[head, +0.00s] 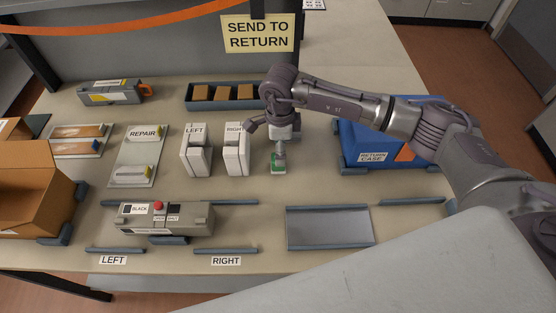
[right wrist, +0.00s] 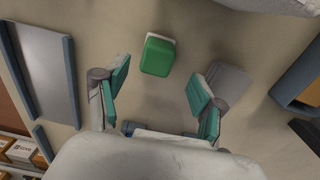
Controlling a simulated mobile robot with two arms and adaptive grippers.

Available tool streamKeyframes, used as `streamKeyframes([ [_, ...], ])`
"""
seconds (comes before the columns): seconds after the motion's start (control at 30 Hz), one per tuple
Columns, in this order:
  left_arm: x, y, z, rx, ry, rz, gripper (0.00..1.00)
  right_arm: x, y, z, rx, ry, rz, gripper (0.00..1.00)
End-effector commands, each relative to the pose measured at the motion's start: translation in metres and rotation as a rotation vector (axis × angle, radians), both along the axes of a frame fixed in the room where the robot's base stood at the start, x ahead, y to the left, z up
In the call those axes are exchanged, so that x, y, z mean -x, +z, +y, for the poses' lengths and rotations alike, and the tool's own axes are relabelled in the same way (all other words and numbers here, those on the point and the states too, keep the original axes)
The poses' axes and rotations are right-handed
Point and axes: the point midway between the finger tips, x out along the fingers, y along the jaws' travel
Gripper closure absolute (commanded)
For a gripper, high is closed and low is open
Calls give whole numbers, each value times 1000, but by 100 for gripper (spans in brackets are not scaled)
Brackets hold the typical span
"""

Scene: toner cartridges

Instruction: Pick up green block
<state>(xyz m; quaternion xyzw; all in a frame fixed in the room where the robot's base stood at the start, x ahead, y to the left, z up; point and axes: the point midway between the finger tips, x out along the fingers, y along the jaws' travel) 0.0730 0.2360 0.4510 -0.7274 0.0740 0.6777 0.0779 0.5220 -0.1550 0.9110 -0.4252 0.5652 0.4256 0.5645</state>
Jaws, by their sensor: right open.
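The green block (head: 278,168) sits on the table, right of the white box marked RIGHT, with a pale layer along one side. In the right wrist view the green block (right wrist: 158,55) lies beyond the fingertips and between their lines, not touched by them. My right gripper (right wrist: 157,88) is open and empty, its teal-padded fingers spread wide. In the head view the right gripper (head: 279,152) points down just over the block and hides part of it. My left gripper is in neither view.
White boxes marked LEFT (head: 196,150) and RIGHT (head: 236,149) stand close to the left. A blue return case (head: 372,158) stands to the right. A grey tray (head: 329,227) lies in front, and a blue-edged tray with brown blocks (head: 205,104) lies behind.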

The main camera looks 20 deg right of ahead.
Motion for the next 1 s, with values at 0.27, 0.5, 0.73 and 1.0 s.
streamKeyframes([
  [0.27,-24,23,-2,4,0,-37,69,3,-37,6,0,-1,4,31],
  [0.5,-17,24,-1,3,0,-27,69,2,-51,6,-1,0,0,31],
  [0.73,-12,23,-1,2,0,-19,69,2,-50,6,-1,0,0,48],
  [1.0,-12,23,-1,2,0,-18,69,2,-50,6,-1,0,0,93],
])
